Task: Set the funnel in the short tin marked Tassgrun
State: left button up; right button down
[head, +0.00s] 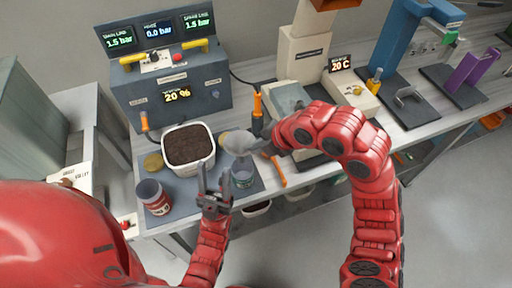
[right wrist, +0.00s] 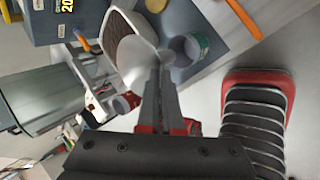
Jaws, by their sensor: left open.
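The pale grey funnel (head: 239,142) is in my right gripper (head: 266,149), whose fingers look closed on it. In the right wrist view the funnel (right wrist: 132,56) shows as a white cone at the fingertips (right wrist: 161,68). A short open tin with a teal label (head: 243,178) stands on the dark mat just below the funnel; it also shows in the right wrist view (right wrist: 192,46). I cannot read its name. The funnel appears above the tin and apart from it. My left gripper (head: 213,174) is open and empty, left of the teal-labelled tin in the picture.
A red-labelled tin (head: 155,198) stands at the mat's left. A white tub of dark soil (head: 189,150) stands behind. An orange-handled tool (head: 279,172) lies right of the teal-labelled tin. A grey control box (head: 172,92) stands at the back. The bench's front edge is close.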

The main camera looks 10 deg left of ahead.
notch_tip(320, 180, down, 11)
jog(key=b, duration=1)
jog(key=shift+r+b, duration=0.15)
jog(key=shift+b, duration=0.15)
jog(key=c, duration=1)
grip_release()
notch_tip(320, 180, up, 8)
jog(key=p, duration=0.7)
